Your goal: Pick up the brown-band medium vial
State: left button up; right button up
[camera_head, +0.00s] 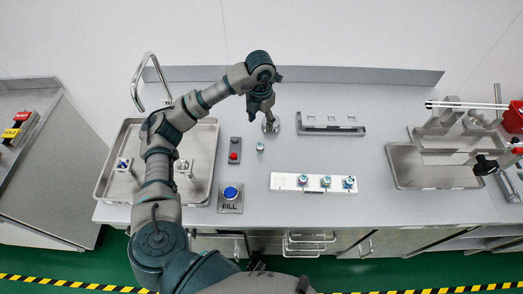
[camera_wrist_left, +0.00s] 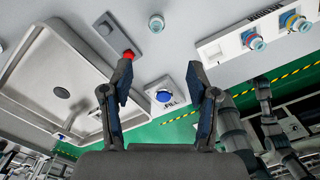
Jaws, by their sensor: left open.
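A white rack (camera_head: 285,183) on the bench holds several small vials with blue-looking tops: a left one (camera_head: 304,180), a middle one (camera_head: 326,181) and a right one (camera_head: 349,182). In the left wrist view the rack (camera_wrist_left: 215,47) shows two vials, one with a yellowish band (camera_wrist_left: 294,22) and one with a reddish band (camera_wrist_left: 254,41). I cannot tell for sure which band is brown. A lone small vial (camera_head: 260,147) stands left of the rack; it also shows in the wrist view (camera_wrist_left: 156,23). My left gripper (camera_head: 269,120) is open and empty (camera_wrist_left: 161,80), behind the lone vial. My right gripper is out of view.
A metal tray (camera_head: 110,190) lies at left, with a blue FILL button (camera_head: 231,192) and a red-button box (camera_head: 234,151) beside it. A slotted metal holder (camera_head: 331,129) stands behind the rack. Apparatus (camera_head: 450,135) stands at right. The bench between is clear.

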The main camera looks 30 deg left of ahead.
aim_at(260, 145)
pick_arm(q)
jog(key=f, duration=0.7)
jog(key=a+f, duration=0.1)
jog(key=f, duration=0.3)
jog(key=shift+d+f, duration=0.25)
jog(key=shift+f, duration=0.2)
jog(key=f, duration=0.4)
jog(key=shift+w+f, duration=0.2)
jog(key=shift+f, duration=0.05)
jog(key=shift+a+f, duration=0.15)
jog(key=shift+f, duration=0.05)
jog(key=c, duration=0.9)
